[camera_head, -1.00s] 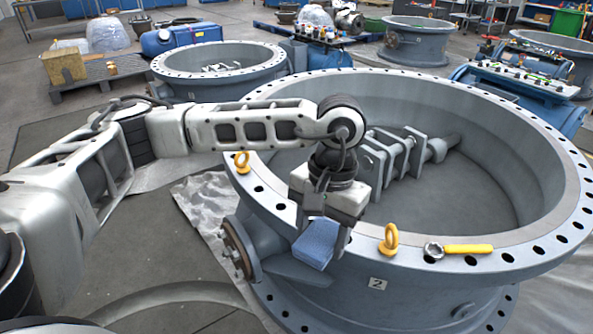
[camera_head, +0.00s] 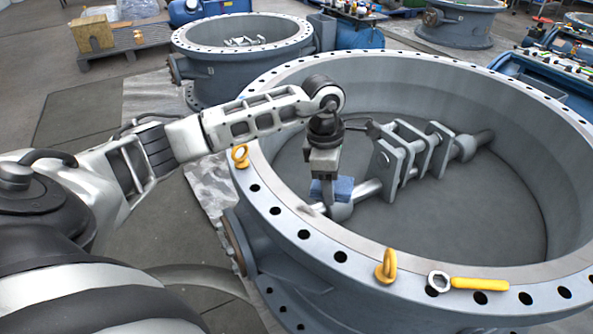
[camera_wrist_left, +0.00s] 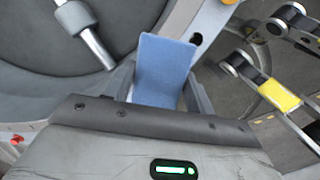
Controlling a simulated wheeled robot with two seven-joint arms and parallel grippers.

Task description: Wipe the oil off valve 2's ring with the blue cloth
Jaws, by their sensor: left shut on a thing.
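Valve 2 is the large grey valve in front, and its ring (camera_head: 365,246) is a wide flat flange with bolt holes. My left gripper (camera_head: 328,184) is shut on the blue cloth (camera_head: 343,188). In the head view they appear just inside the ring's near left rim, in front of the valve's shaft. I cannot tell whether the cloth touches anything. In the left wrist view the cloth (camera_wrist_left: 163,68) stands out from between the fingers. My right gripper is not in view.
Yellow eye bolts stand on the ring at the left (camera_head: 240,156) and at the front (camera_head: 387,267). A yellow-handled wrench (camera_head: 478,285) lies on the ring's front right. A smaller valve (camera_head: 243,62) stands behind at the left.

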